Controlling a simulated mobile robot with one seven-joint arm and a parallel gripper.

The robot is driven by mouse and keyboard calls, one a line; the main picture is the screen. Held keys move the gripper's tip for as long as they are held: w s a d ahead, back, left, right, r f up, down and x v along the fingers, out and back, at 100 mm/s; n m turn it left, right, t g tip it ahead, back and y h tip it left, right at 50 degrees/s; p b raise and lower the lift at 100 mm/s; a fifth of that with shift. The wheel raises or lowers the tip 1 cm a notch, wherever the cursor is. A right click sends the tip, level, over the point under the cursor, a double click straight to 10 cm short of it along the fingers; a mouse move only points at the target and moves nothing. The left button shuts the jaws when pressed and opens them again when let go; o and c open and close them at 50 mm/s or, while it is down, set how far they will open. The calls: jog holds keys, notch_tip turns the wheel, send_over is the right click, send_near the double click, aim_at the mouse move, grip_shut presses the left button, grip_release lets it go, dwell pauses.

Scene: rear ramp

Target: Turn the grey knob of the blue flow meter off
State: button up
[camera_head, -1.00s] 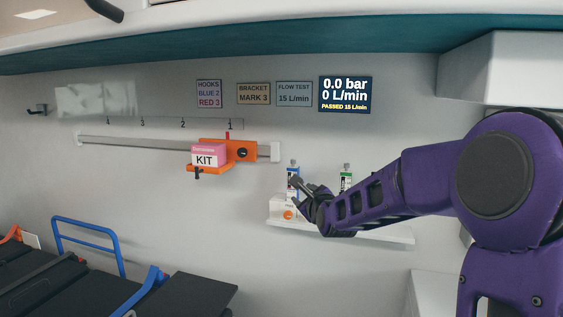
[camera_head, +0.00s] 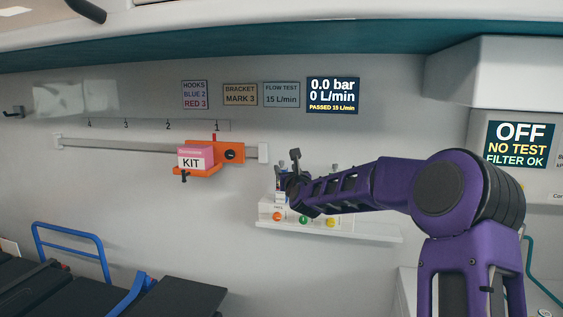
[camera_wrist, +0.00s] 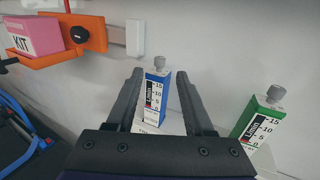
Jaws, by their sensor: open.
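The blue flow meter (camera_wrist: 155,93) stands upright on the wall unit in the wrist view, with its grey knob (camera_wrist: 159,63) on top. My gripper (camera_wrist: 160,75) is open, and its two dark fingers appear on either side of the blue meter in that view. I cannot tell how far the fingertips are from the knob. In the head view my gripper (camera_head: 290,168) is in front of the blue meter and hides most of it. The display (camera_head: 333,95) reads 0.0 bar, 0 L/min, PASSED 15 L/min.
A green flow meter (camera_wrist: 261,121) stands to the right of the blue one. The white unit (camera_head: 340,229) below has orange, green and yellow round parts. An orange bracket with a pink KIT box (camera_head: 195,158) is on the rail to the left. A second display (camera_head: 519,144) reads OFF.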

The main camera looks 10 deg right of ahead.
aim_at(282, 163)
jog(key=w+p, duration=0.1)
jog(key=w, duration=0.6)
jog(key=shift+w+a, duration=0.1)
jog(key=shift+w, duration=0.25)
grip_shut()
